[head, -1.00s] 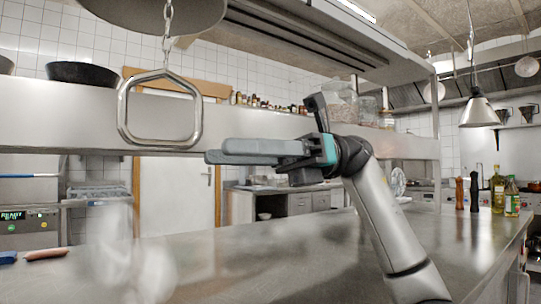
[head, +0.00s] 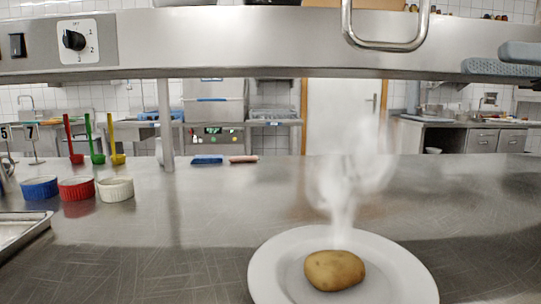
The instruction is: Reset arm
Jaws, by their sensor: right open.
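My right gripper (head: 501,61) shows only in part at the upper right edge of the head view. Its two grey fingers point left, one above the other with a gap between them, and it is open with nothing seen in it. It is raised well above the counter, in front of the steel shelf. The rest of my right arm is out of the picture. My left gripper and arm are not in view.
A white plate (head: 268,272) with a potato (head: 334,270) stands on the steel counter (head: 200,225), whitish vapour above it. Blue, red and white ramekins (head: 77,188) and a metal tray (head: 22,230) stand at left. The steel shelf (head: 250,40) and hanging metal ring (head: 388,45) are overhead.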

